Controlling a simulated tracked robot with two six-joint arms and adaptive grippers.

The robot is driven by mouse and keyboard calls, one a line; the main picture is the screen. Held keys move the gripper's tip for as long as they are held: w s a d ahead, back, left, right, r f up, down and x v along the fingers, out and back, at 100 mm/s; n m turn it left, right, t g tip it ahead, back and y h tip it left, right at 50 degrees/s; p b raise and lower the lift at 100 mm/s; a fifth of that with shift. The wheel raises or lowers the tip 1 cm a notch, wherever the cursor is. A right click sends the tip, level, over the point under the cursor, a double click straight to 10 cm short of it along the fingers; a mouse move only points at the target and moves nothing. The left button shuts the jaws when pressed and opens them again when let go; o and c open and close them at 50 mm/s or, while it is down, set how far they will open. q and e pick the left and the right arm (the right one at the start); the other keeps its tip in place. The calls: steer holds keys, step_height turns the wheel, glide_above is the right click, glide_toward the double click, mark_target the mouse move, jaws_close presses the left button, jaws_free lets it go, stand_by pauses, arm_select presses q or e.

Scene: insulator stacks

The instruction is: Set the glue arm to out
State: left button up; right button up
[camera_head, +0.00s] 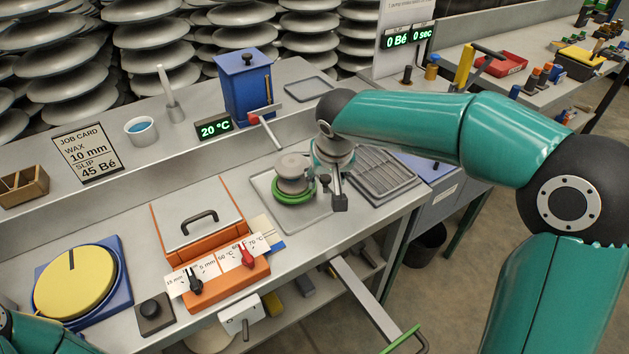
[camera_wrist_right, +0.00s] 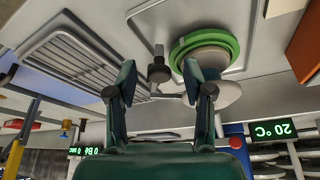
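No part is labelled as the glue arm. A pale bar with a red end (camera_head: 267,131) reaches from beside the blue box (camera_head: 246,85) towards the metal tray (camera_head: 262,183). In the tray sits a grey insulator piece with a green ring (camera_head: 292,193); the ring also shows in the wrist view (camera_wrist_right: 213,42). Right of it stands a small dark knob on a stem (camera_head: 325,180). My right gripper (camera_head: 334,188) is over the tray's right side. In the wrist view its fingers are apart, with the knob (camera_wrist_right: 159,72) seen between them. My left gripper is out of view.
A ribbed rack (camera_head: 372,175) lies right of the tray. An orange unit with a lidded box (camera_head: 198,225), red and black dials, a yellow disc (camera_head: 75,282) and a job card (camera_head: 88,152) are to the left. A green-handled bar (camera_head: 402,338) juts out in front.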

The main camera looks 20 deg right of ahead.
steer(key=shift+r, duration=0.1)
steer(key=shift+r, duration=0.15)
steer(key=shift+r, duration=0.2)
steer(key=v, duration=1.1)
steer(key=shift+s, duration=0.25)
